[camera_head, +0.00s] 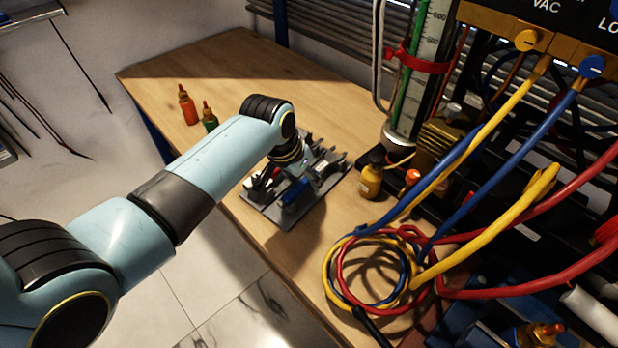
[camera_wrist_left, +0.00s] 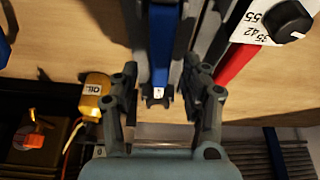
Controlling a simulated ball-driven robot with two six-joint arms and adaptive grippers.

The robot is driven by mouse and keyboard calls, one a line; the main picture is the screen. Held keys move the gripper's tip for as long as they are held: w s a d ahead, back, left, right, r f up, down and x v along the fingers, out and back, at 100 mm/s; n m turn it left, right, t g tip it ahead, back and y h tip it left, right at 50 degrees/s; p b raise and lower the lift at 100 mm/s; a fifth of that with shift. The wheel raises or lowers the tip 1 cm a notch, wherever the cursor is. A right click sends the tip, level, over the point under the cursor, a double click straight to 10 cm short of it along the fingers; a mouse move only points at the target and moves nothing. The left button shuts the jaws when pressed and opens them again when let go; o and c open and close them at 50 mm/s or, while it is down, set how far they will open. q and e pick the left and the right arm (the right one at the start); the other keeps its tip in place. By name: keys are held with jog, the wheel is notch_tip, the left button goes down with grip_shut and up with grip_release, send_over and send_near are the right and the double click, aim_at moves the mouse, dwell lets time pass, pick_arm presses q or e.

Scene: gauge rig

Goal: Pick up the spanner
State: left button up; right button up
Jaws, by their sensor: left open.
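A spanner (camera_wrist_left: 158,72) with a blue middle and a dark forked end shows in the left wrist view. It appears in the head view as a blue shape (camera_head: 293,195) on a grey tool tray (camera_head: 272,214) on the bench. My left gripper (camera_wrist_left: 165,96) is open, with one finger on each side of the spanner's forked end. I cannot tell whether either finger touches it. In the head view my left wrist covers part of the tray and the gripper. My right gripper is out of view.
Other tools lie close beside the spanner, one with a red part (camera_wrist_left: 236,64). A yellow bottle (camera_head: 371,178) stands right of the tray. Coiled hoses (camera_head: 345,285) lie nearer. Two small bottles (camera_head: 187,105) stand at the left; the wooden bench (camera_head: 200,70) behind is clear.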

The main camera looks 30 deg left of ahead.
pick_arm(q)
jog(key=shift+f, duration=0.35)
dwell(0.6)
grip_shut()
dwell(0.3)
